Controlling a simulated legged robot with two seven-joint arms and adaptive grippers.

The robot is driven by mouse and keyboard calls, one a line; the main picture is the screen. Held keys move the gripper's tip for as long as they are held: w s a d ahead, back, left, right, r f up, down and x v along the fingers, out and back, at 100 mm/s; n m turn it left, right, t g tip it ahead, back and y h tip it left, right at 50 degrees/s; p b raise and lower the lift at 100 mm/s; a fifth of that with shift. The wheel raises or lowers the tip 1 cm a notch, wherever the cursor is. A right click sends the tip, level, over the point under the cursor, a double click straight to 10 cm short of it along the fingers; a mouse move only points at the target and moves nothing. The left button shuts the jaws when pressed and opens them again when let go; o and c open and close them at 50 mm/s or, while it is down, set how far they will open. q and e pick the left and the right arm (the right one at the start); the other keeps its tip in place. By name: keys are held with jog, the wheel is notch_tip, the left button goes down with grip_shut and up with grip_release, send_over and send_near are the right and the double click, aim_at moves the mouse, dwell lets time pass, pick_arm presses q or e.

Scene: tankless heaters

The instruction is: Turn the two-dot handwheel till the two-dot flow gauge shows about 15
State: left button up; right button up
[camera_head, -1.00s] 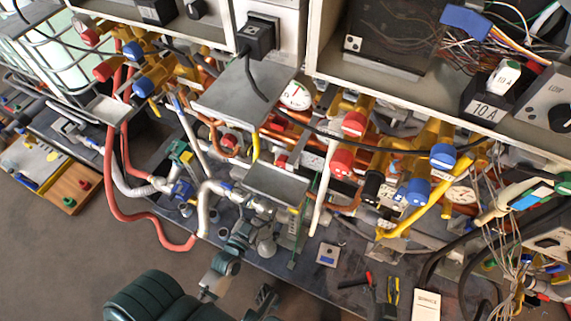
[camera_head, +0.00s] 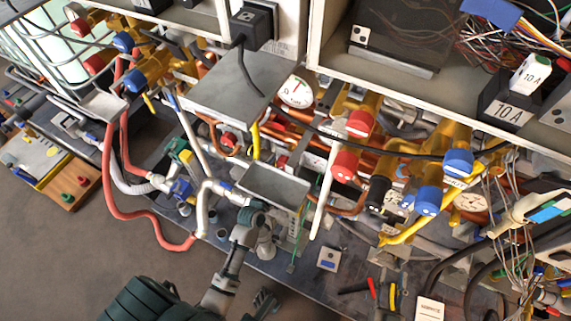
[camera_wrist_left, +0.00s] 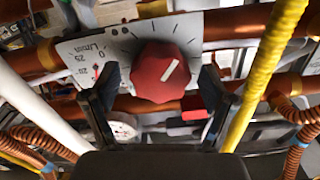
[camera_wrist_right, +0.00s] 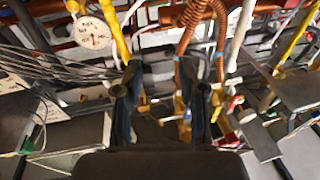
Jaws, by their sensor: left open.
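A red handwheel (camera_wrist_left: 160,72) with a white line faces me in the left wrist view. It sits before a white scale plate (camera_wrist_left: 88,60) lettered L/min, with upside-down numbers and a small red pointer near its lower edge. My left gripper (camera_wrist_left: 158,80) is open, with one finger on each side of the handwheel; contact is not clear. In the head view, my left arm reaches below the lower grey tray (camera_head: 272,186), which hides part of that area. My right gripper (camera_wrist_right: 165,72) is open and empty.
Yellow (camera_wrist_left: 265,75) and white (camera_wrist_left: 35,105) pipes flank the left gripper. A round white gauge (camera_head: 297,91) sits beside the upper grey tray (camera_head: 235,85). Red-capped (camera_head: 343,165) and blue-capped (camera_head: 427,200) valves crowd the right. Loose wires (camera_wrist_right: 45,60) hang near my right gripper.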

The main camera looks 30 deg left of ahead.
pick_arm(q)
jog(key=shift+w, duration=0.2)
pick_arm(e)
jog(key=shift+r, duration=0.15)
pick_arm(q)
jog(key=shift+c, duration=0.3)
jog(key=c, duration=1.1)
jog(key=shift+r, duration=0.1)
jog(key=shift+r+n+p, duration=0.1)
jog(key=shift+n+p, duration=0.3)
jog(key=shift+p, duration=0.1)
jog(key=n+p, duration=0.3)
jog(key=shift+a+r+n, duration=0.1)
jog(key=shift+n, duration=0.3)
jog(key=n+p, duration=0.1)
jog(key=n, duration=0.1)
jog(key=n+p, duration=0.1)
jog(key=n, duration=0.1)
jog(key=shift+a+f+n, duration=0.1)
jog(key=shift+f+n, duration=0.1)
jog(key=shift+n, duration=0.2)
jog(key=shift+n+p, duration=0.3)
jog(key=shift+n, duration=0.6)
pick_arm(e)
jog(key=s+d+f+g+h, duration=0.3)
jog(key=s+d+f+g, duration=0.2)
jog(key=s+f+g, duration=0.7)
jog(key=shift+d+f+g+h, duration=0.2)
jog(key=shift+f+g+h, duration=0.1)
jog(key=shift+f, duration=0.2)
